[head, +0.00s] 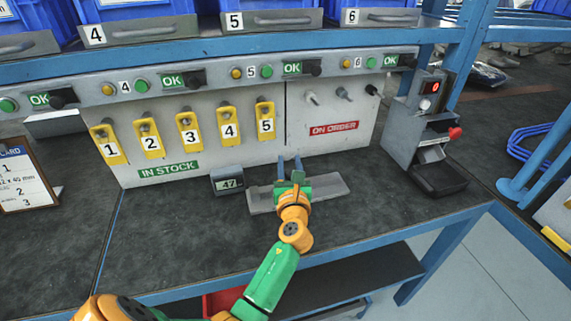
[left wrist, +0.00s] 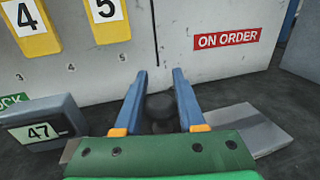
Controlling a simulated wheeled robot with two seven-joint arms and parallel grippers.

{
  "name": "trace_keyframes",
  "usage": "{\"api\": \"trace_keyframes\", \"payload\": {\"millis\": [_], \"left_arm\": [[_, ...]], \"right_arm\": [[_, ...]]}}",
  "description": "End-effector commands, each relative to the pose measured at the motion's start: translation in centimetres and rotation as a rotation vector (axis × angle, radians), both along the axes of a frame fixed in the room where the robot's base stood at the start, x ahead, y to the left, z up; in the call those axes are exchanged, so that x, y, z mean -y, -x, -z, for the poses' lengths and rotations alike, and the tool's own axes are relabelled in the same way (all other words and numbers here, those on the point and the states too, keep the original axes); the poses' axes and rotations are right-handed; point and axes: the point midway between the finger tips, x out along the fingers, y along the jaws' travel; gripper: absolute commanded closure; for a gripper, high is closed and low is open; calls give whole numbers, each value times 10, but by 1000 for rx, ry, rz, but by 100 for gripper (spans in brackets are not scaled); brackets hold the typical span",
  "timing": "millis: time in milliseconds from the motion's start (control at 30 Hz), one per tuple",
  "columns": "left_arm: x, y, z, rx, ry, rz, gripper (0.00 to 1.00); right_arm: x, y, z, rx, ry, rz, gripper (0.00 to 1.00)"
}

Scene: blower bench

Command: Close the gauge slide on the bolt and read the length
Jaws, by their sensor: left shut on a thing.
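The length gauge (head: 325,189) is a flat grey bar lying on the dark bench, with a grey readout box (head: 227,182) at its left end showing 47. The readout also shows in the left wrist view (left wrist: 42,132). My left gripper (head: 289,167) is over the middle of the gauge, its two blue fingers shut on a dark round knob (left wrist: 161,106), which looks like part of the gauge slide. The bolt cannot be made out; my gripper hides the middle of the gauge. My right gripper is not in view.
Behind stands a grey panel with yellow tags (head: 189,128) numbered 1 to 5, an IN STOCK label and a red ON ORDER label (head: 334,128). A grey device (head: 420,125) with a red light stands at right. A clipboard (head: 24,177) is at left. The front left bench is clear.

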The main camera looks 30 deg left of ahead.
Motion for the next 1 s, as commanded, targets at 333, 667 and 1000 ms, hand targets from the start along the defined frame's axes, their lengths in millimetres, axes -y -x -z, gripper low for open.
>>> {"api": "trace_keyframes", "payload": {"millis": [333, 667, 1000], "left_arm": [[0, 0, 0, 0, 0, 0, 31], [17, 23, 0, -2, 3, 1, 31], [42, 58, 1, -1, 1, 0, 31]], "right_arm": [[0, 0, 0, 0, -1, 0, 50], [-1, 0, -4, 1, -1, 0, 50], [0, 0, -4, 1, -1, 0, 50]]}}
